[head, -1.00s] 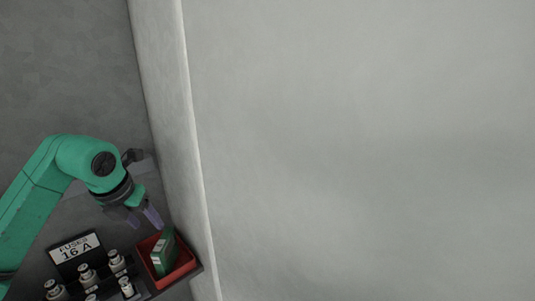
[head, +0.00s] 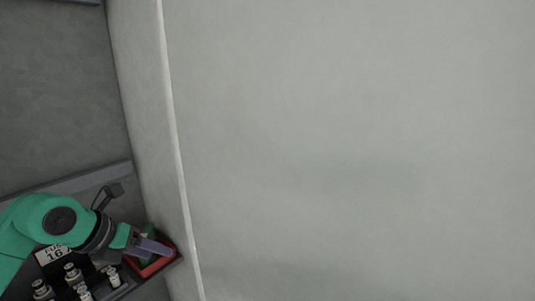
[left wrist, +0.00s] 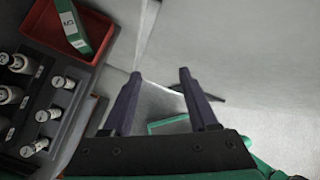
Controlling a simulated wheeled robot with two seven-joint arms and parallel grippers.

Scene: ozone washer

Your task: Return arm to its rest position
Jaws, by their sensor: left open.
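My left arm, green, comes in at the lower left of the head view. Its left gripper (head: 152,247) shows there with purple-grey fingers in front of part of a red tray (head: 163,263). In the left wrist view the two dark fingers of the left gripper (left wrist: 160,76) stand apart, with nothing held between them. The red tray (left wrist: 34,28) lies at the upper left of that view, clear of the fingers. A green box (left wrist: 83,30) stands in it. My right gripper is not in view.
A rack of several fuses (left wrist: 22,63) lies left of the fingers, with a partly hidden fuse label (head: 52,255) behind it. A large pale wall (head: 350,150) fills the right of the head view. A green-edged shape (left wrist: 170,125) below the fingers is unclear.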

